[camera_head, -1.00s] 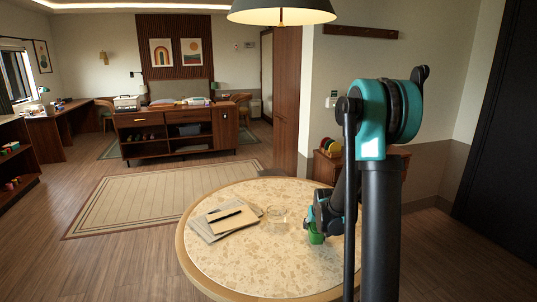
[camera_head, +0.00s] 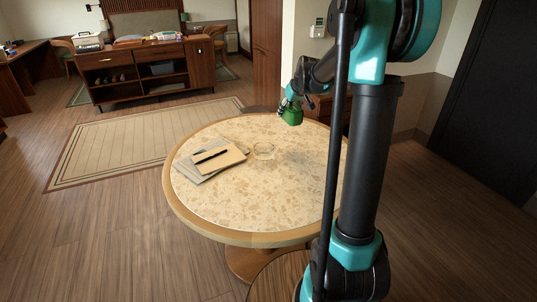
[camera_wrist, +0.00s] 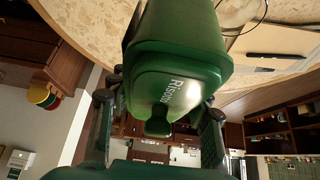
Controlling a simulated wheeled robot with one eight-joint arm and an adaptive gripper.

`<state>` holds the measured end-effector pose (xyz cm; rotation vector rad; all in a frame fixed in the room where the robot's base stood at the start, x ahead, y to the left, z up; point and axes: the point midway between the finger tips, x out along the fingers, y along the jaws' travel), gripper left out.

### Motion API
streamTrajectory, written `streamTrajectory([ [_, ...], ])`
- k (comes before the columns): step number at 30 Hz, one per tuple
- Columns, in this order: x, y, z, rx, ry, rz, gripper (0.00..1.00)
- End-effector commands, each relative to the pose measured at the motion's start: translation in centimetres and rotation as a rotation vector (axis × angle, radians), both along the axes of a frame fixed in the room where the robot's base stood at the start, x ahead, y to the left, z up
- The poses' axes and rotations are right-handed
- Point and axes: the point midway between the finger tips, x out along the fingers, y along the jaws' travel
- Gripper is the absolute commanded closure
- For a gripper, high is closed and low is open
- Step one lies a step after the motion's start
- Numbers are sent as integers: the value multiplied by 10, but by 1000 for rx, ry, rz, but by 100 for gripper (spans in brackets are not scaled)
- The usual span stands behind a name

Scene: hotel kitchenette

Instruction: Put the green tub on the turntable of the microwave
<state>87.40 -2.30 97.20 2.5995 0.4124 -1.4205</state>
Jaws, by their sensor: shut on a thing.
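The green tub (camera_head: 292,114) is held by my gripper (camera_head: 289,101) above the far edge of the round table. In the wrist view the tub (camera_wrist: 180,62) fills the upper middle, with a lid, a knob and part of a label reading "Risott". The two fingers of my gripper (camera_wrist: 160,112) are on either side of the tub, shut on it. I see no microwave or turntable in these frames.
The round table (camera_head: 262,190) carries papers and a notebook with a pen (camera_head: 212,158) and a clear glass dish (camera_head: 264,150). A small round wooden stool or table (camera_head: 283,280) stands in front. A long cabinet (camera_head: 150,72) stands at the back. The table's right side is partly hidden by my arm.

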Motion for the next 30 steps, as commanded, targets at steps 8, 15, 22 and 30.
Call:
streamTrajectory([
  [8,1,0,-59,1,-1,1,94],
  [15,1,0,-117,0,-1,0,94],
  [22,0,0,-152,0,-1,0,94],
  [30,0,0,-172,0,0,0,94],
])
